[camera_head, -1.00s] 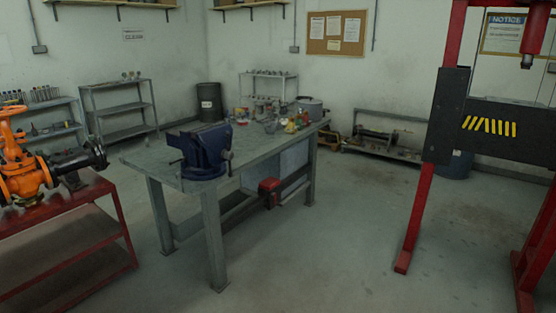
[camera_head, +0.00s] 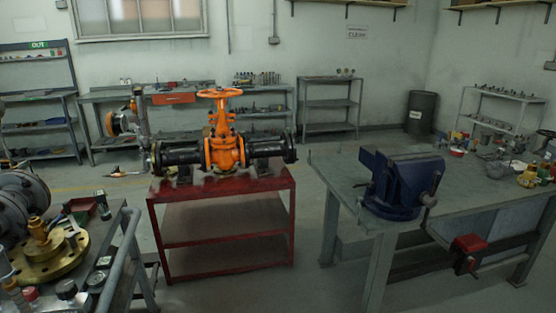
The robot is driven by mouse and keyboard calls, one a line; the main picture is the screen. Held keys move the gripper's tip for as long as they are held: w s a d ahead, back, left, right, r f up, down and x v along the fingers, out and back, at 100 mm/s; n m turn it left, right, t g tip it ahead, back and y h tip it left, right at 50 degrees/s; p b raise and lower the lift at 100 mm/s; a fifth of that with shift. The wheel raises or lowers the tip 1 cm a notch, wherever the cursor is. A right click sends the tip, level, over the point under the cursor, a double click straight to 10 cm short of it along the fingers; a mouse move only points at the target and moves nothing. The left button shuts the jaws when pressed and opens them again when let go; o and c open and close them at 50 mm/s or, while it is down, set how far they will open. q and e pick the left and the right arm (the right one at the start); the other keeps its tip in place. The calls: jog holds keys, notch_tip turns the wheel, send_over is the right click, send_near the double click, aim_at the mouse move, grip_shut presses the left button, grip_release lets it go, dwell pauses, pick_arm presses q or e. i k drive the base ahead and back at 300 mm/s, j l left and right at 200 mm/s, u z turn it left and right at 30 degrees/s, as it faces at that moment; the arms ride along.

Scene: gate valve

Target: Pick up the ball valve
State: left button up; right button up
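I cannot tell for certain which item is the ball valve. Small brass and coloured fittings (camera_head: 528,176) lie at the right end of the grey workbench (camera_head: 340,180), small and partly cut off by the picture's edge. A brass fitting (camera_head: 38,232) stands on a brass flange (camera_head: 52,256) on the cart at the lower left. A large orange gate valve (camera_head: 222,150) with a handwheel sits between black pipe ends on a red stand (camera_head: 222,187). Neither of my grippers is in view.
A blue vise (camera_head: 400,184) is mounted on the grey workbench. The tool cart (camera_head: 128,235) at the lower left holds gauges and fittings. Shelves and a black drum (camera_head: 421,112) stand along the back wall. Open floor (camera_head: 305,240) lies between the red stand and the workbench.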

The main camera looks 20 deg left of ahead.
aim_at(37, 227)
jog(key=i+j+u, duration=0.15)
jog(key=i+u, duration=0.2)
jog(key=i, duration=0.35)
jog(key=i+u, duration=0.4)
jog(key=i, duration=0.35)
jog(key=i+l+u, duration=0.1)
jog(key=i, duration=0.3)
jog(key=i+l+u, duration=0.1)
jog(key=i, duration=0.35)
jog(key=i+l+u, duration=0.15)
jog(key=i, duration=0.25)
jog(key=u, duration=1.8)
